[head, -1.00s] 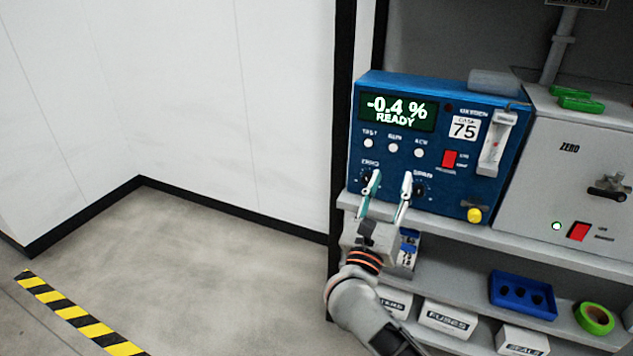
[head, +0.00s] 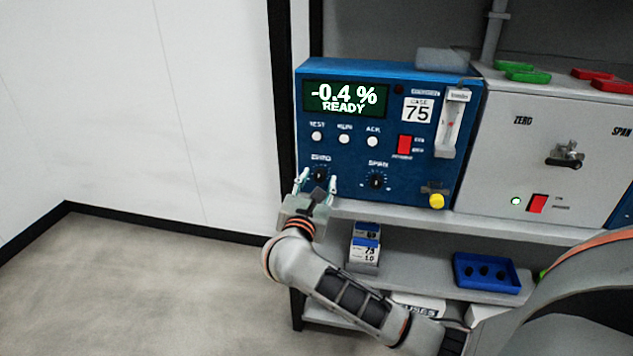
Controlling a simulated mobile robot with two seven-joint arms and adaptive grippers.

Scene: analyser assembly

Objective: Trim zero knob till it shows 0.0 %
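The blue analyser (head: 440,100) stands on the shelf, its green display (head: 345,98) reading "-0.4 %" and "READY". The dark zero knob (head: 319,174) is at the lower left of its front panel, under a blurred label. The span knob (head: 376,180) is to its right. My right gripper (head: 317,183) comes up from below at the zero knob, one fingertip to each side of it. The fingers look apart, with gaps beside the knob; I cannot make out contact. The gripper's body hides the panel's lower left corner. My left gripper is not in view.
A grey ZERO/SPAN cabinet (head: 500,150) with a valve handle (head: 565,154) stands close on the right. A yellow knob (head: 436,201) sticks out at the analyser's lower right. Small boxes (head: 365,250) and a blue tray (head: 490,285) are on the lower shelf. Floor at left is clear.

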